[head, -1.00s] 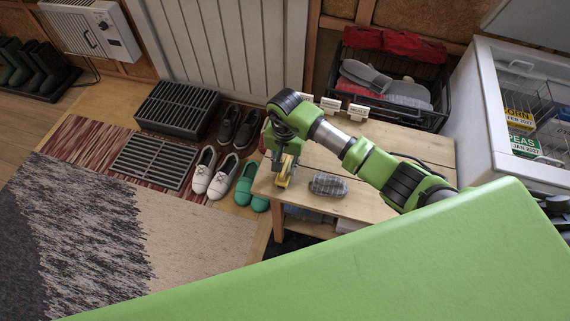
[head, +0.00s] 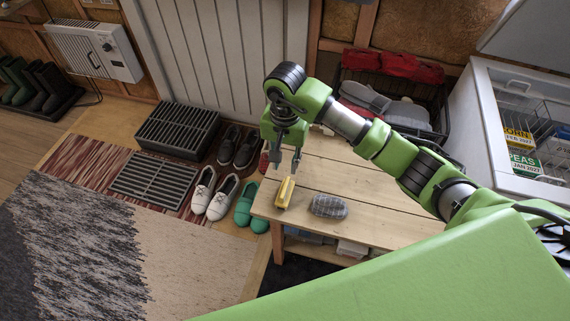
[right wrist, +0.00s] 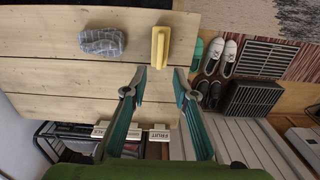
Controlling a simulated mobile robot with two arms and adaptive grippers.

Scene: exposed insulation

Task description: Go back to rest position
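My right gripper (head: 287,168) is above the left end of the wooden bench (head: 375,197), fingers pointing down. It is open and empty; its two spread fingers (right wrist: 154,80) also show in the right wrist view. A yellow block-like object (head: 285,192) lies on the bench just below the fingertips, apart from them. It also shows in the right wrist view (right wrist: 160,47), beyond the fingertips. A grey patterned bundle (head: 329,206) lies to its right on the bench and shows in the right wrist view (right wrist: 103,42). My left gripper is not in view.
Behind the bench is a dark crate (head: 433,125) with red and grey clothing. An open white freezer (head: 480,125) stands at the right. Shoes (head: 212,195) and a dark grate (head: 153,179) are on the floor at left. White labels (right wrist: 158,133) stand along the bench's back edge.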

